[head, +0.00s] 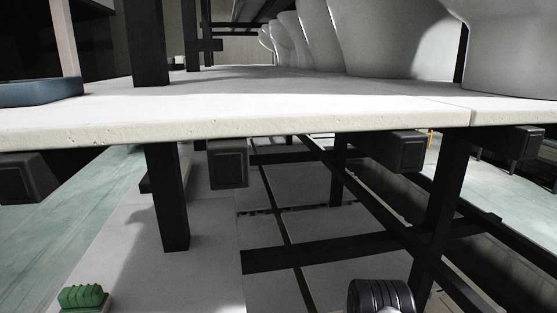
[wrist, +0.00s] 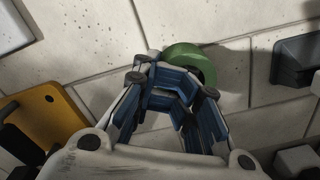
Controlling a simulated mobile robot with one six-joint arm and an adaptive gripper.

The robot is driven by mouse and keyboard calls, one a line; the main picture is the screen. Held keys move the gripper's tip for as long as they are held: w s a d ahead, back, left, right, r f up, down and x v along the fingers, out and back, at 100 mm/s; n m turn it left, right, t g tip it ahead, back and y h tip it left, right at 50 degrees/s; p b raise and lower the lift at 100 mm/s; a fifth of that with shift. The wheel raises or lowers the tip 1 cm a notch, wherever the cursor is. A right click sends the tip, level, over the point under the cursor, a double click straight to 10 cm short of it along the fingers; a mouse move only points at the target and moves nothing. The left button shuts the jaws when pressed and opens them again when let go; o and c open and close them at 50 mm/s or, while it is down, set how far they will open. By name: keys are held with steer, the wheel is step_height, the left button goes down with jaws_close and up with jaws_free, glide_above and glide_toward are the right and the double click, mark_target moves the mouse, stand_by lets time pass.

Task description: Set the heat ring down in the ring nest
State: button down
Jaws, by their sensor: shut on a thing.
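The heat ring appears as a green ring (wrist: 188,54) at the upper middle of the wrist view. My gripper (wrist: 178,78) is shut on its near edge, and the fingers hide part of the ring. A shadow falls on the pale slabs to the right of the ring. I cannot tell how far the ring is above the slabs. I cannot make out the ring nest for sure in either view. The head view does not show the gripper or the held ring.
In the wrist view, a yellow plate (wrist: 52,112) lies left and a dark blue-grey block (wrist: 297,60) right. In the head view, a pale shelf (head: 240,122) on black posts crosses, with white ware (head: 385,40) above. A green ridged object (head: 82,297) sits lower left.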

steer(key=shift+r, duration=0.4)
steer(key=shift+w+r, duration=0.1)
steer(key=shift+r, duration=0.1)
steer(key=shift+r+p, duration=1.6)
steer(key=shift+r, duration=0.7)
steer(key=c, duration=1.3)
jaws_free()
